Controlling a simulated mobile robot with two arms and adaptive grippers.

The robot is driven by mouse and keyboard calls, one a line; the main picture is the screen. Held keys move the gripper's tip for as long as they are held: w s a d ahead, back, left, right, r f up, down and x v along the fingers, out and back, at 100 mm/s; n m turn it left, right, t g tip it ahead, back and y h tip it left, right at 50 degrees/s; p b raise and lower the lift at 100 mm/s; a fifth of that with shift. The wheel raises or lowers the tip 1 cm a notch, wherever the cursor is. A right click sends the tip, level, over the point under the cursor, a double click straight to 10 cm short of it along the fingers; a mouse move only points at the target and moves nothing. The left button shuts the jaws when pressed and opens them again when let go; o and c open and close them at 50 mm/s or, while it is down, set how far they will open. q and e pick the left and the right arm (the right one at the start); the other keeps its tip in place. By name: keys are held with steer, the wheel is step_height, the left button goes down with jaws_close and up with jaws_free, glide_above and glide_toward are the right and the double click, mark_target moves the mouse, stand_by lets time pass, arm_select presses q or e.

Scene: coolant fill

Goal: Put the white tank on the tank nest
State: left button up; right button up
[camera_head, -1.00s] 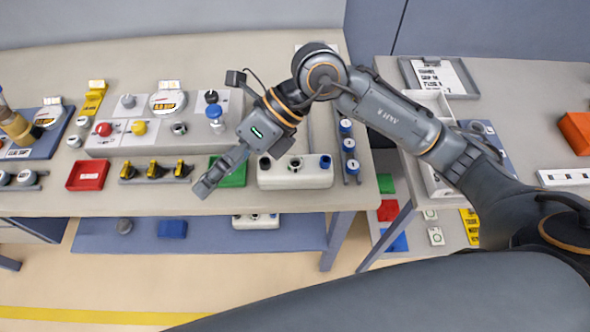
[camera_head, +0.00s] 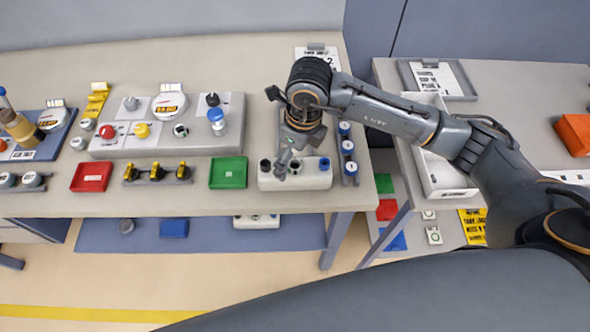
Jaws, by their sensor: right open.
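A white tank (camera_head: 312,174) with dark and blue caps sits near the front edge of the left table. My right gripper (camera_head: 283,172) points down at the left and middle part of this tank and covers part of its top. Its fingers look apart; whether they touch the tank I cannot tell. A similar white tank (camera_head: 257,222) shows partly on the low shelf under the table. I cannot make out the tank nest for sure; my right arm hides the area behind the tank. My left gripper is not in view.
A green tray (camera_head: 229,173) lies left of the tank, and a rack with blue-topped white caps (camera_head: 347,152) stands close on its right. A grey control panel (camera_head: 150,146) lies further left. A second table (camera_head: 500,105) stands at the right across a gap.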

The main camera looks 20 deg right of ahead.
mark_target(295, 168)
step_height(295, 168, down, 4)
steer(key=shift+w+f+p, duration=0.1)
steer(key=shift+p, duration=1.1)
steer(key=shift+w+f, duration=0.1)
steer(key=shift+f, duration=0.5)
steer(key=c, duration=1.7)
steer(key=shift+c, duration=0.2)
